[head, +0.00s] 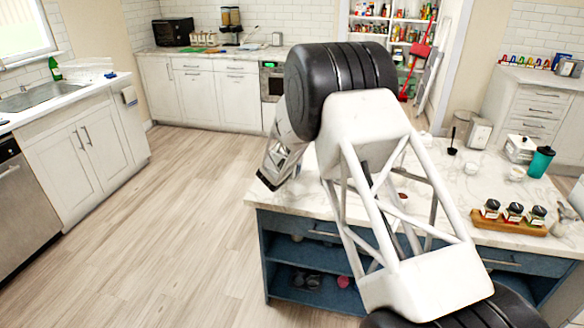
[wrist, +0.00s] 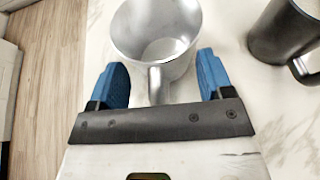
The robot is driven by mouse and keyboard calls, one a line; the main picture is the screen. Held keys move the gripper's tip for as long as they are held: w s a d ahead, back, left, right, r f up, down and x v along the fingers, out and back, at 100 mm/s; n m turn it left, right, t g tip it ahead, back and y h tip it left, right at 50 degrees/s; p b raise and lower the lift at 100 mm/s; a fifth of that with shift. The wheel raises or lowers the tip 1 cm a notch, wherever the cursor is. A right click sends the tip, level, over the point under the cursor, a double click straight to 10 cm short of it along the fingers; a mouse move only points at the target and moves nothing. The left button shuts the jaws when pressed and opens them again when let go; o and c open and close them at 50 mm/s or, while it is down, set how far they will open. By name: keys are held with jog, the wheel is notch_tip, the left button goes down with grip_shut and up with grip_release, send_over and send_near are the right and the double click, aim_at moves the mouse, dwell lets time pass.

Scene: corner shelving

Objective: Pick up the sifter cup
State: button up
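The sifter cup appears to be the silver metal cup (wrist: 158,25) in the wrist view. It stands upright on the pale marble top, with its handle (wrist: 156,84) facing me. My gripper (wrist: 162,62) is open, with one blue finger on each side of the handle. Clear gaps show between the fingers and the handle, and nothing is held. In the head view my arm covers much of the island, and I cannot make out the cup there.
A dark mug (wrist: 283,32) stands to the right of the silver cup. The marble island (head: 490,195) also bears a teal tumbler (head: 541,162) and a wooden tray with several jars (head: 508,219). Wood floor (head: 170,220) lies open to the left.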

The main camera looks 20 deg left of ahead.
grip_shut()
jog(key=shift+r, duration=0.15)
jog(key=shift+r, duration=0.8)
jog(key=shift+s+r, duration=0.1)
jog(key=shift+r, duration=0.85)
jog(key=s+d, duration=0.3)
jog(key=s, duration=0.4)
jog(key=s+d+r, duration=0.1)
jog(key=s+d, duration=0.3)
jog(key=s, duration=0.3)
jog(key=shift+s+r, duration=0.15)
